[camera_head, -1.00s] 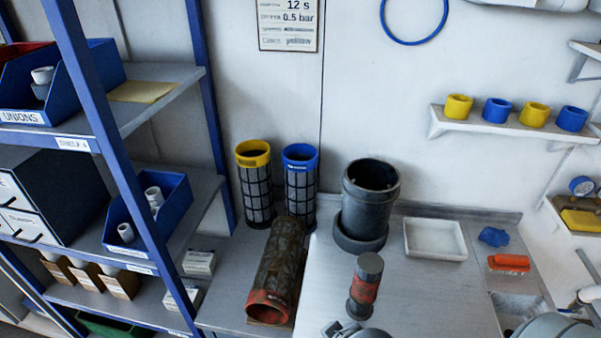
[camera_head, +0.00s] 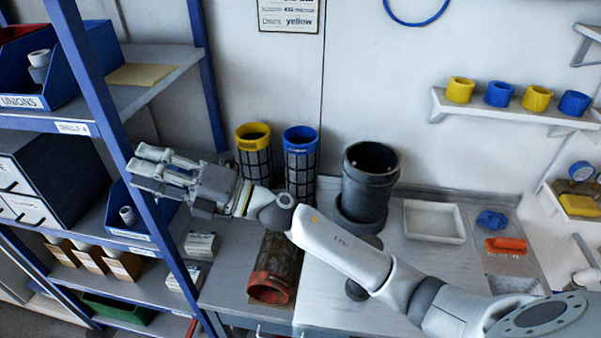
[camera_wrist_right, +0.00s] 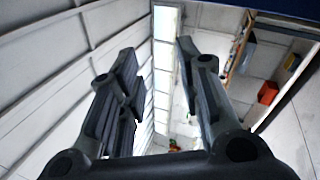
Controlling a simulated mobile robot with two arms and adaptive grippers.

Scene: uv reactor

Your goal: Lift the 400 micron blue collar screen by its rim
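The blue collar screen (camera_head: 301,168) stands upright at the back of the bench, in the middle of the head view. It is a dark mesh cylinder with a blue top rim, its lower part hidden behind my right arm. A matching yellow collar screen (camera_head: 253,160) stands just left of it. My right gripper (camera_head: 140,168) is left of both screens, in front of the blue shelf upright, and points left. Its fingers are spread and empty, as the right wrist view also shows (camera_wrist_right: 155,70). It touches neither screen. My left gripper is not in view.
A dirty screen with a red collar (camera_head: 268,287) lies on the bench under my right arm. A black housing (camera_head: 367,185) stands right of the blue collar screen. A white tray (camera_head: 433,238) lies further right. Blue shelving with bins (camera_head: 60,195) borders the left side.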

